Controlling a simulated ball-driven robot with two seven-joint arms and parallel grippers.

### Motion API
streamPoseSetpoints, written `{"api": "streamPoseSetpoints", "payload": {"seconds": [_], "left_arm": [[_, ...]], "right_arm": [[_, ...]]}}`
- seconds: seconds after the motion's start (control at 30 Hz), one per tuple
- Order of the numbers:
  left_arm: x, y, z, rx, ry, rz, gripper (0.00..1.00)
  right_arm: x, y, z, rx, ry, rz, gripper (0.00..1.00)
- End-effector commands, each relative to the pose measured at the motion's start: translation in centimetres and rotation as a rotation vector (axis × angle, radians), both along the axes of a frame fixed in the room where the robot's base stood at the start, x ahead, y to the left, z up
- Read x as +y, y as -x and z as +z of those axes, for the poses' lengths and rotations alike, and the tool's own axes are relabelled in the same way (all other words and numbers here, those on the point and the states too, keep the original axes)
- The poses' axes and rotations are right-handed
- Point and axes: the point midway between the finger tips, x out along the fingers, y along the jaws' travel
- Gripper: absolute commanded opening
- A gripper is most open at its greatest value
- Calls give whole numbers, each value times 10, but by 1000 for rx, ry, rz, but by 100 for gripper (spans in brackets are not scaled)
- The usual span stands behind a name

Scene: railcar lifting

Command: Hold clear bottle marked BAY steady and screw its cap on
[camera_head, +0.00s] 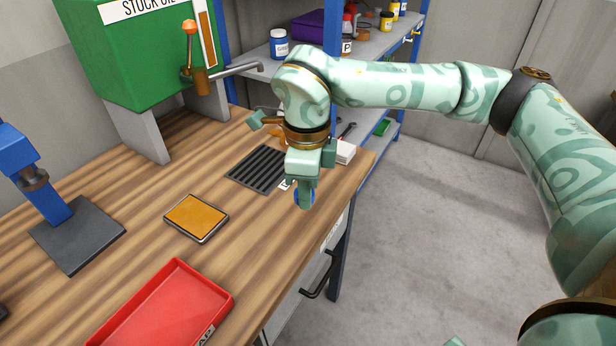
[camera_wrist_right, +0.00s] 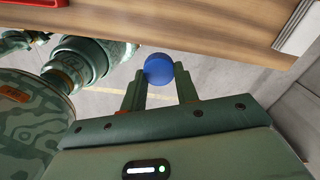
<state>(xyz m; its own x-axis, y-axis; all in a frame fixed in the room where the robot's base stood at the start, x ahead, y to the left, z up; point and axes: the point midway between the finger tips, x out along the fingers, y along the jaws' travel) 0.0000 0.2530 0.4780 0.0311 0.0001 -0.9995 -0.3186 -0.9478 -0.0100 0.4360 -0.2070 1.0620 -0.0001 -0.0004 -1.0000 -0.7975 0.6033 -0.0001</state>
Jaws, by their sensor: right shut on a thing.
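My right gripper (camera_head: 304,190) hangs by the front right edge of the wooden bench and points down. It is shut on a round blue cap (camera_head: 305,198), which shows between its fingertips. In the right wrist view the same blue cap (camera_wrist_right: 159,68) sits between the two fingers. I cannot make out the clear bottle marked BAY in either view. A small white label (camera_head: 287,184) shows just left of the gripper, partly covered, and I cannot read it fully. My left gripper is not in view.
A black slotted grate (camera_head: 258,168) lies behind the right gripper. A red tray (camera_head: 165,310) and an orange pad (camera_head: 196,217) lie on the bench. A blue press (camera_head: 48,200) stands at left, a green tank (camera_head: 140,50) at the back. A drawer handle (camera_head: 318,278) sticks out in front.

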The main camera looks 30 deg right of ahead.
Motion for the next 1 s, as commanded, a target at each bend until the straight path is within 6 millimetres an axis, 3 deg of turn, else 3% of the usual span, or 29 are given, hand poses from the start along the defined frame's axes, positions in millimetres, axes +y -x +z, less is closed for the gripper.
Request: {"api": "streamPoseSetpoints", "payload": {"seconds": [0.4, 0.53, 0.67, 1.0], "left_arm": [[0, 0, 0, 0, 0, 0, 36], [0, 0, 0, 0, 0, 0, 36], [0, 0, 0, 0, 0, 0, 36], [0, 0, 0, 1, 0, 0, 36]], "right_arm": [[1, 1, 0, 0, 0, 7, 9], [1, 4, 1, -1, -1, 135, 9], [1, 10, 2, 0, -1, 486, 9], [1, 33, 6, -1, 0, 1725, 9]]}}
